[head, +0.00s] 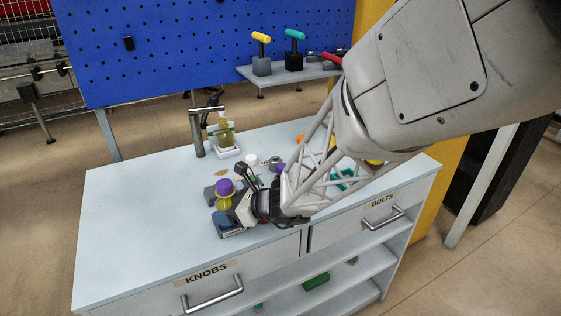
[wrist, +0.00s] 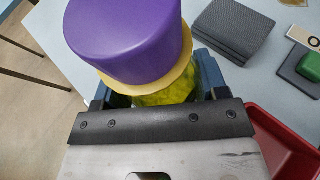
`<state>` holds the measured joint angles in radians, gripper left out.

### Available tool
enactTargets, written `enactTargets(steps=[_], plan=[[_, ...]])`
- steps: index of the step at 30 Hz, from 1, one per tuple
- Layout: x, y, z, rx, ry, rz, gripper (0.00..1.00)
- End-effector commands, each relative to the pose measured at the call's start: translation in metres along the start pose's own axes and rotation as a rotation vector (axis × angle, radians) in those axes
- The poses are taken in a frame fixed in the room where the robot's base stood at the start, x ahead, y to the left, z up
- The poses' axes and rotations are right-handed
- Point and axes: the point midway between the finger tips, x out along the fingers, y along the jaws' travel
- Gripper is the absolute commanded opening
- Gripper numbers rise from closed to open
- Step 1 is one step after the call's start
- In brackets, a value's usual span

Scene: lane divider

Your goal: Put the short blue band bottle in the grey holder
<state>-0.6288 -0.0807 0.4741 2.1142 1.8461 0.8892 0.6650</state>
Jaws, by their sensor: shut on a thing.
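A bottle with a purple cap (head: 224,187), a pale yellow collar and a yellow-green body (head: 227,203) is in my gripper (head: 238,212), near the front edge of the worktop. In the wrist view the purple cap (wrist: 125,35) fills the upper left, with the yellow-green body (wrist: 170,95) below it, between the jaws. Blue shows beside and behind the lower body; I cannot tell whether it is a band or a separate part. A dark grey block (wrist: 225,32) lies beyond the bottle, apart from it; I cannot tell whether it is the grey holder. The bottle's base is hidden.
A green pump bottle (head: 226,133) stands in a white holder (head: 224,150) at the back, beside a grey post (head: 197,135). Small items lie right of my gripper. A red tray (wrist: 285,145) shows in the wrist view. The worktop's left side (head: 135,210) is clear.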

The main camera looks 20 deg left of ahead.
Motion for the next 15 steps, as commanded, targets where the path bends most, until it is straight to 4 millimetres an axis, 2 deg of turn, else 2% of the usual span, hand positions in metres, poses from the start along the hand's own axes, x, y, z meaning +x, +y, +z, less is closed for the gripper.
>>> enactTargets(steps=[10, 11, 15], plan=[[0.0013, -0.0002, -0.0029, -0.001, 0.0, 0.0, 0.38], [0.0012, -0.0001, -0.0027, -0.001, 0.0, 0.0, 0.71], [0.0012, -0.0001, -0.0028, -0.001, 0.0, 0.0, 0.92]])
